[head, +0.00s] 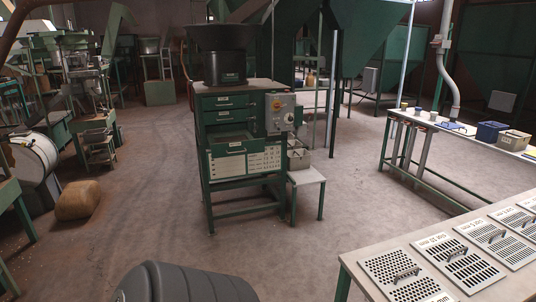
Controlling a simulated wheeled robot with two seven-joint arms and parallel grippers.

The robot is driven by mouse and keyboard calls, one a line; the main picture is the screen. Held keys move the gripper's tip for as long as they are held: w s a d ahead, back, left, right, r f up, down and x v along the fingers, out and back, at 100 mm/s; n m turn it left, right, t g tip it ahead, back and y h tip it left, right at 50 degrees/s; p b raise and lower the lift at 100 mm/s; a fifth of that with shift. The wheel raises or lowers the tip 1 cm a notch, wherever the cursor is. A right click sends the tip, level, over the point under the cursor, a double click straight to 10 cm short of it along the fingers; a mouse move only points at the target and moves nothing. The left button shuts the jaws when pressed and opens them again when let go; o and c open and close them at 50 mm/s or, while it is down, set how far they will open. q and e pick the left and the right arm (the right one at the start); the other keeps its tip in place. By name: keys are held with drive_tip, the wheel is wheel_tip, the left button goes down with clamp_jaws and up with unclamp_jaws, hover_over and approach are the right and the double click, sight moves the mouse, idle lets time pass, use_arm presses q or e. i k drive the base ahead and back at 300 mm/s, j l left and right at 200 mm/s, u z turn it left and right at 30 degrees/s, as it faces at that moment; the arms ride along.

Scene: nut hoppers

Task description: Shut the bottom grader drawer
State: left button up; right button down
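The green grader cabinet (206,180) stands near the middle of the head view, on a legged frame, with a black hopper (226,65) on top. Its upper drawers (231,114) look closed. The bottom drawer (226,164) sticks out toward me, and its dark inside shows above its front. A pale slotted panel (266,160) shows at the right of the front. Neither of my grippers is in view.
A control box (280,113) is on the cabinet's right, above a small side table (306,176). A grey ribbed drum (185,284) is at the bottom edge. A sack (78,200) lies left. A bench with perforated plates (458,265) fills the lower right. Floor before the cabinet is clear.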

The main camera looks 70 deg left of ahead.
sight(232, 140)
drive_tip(key=u, duration=2.35)
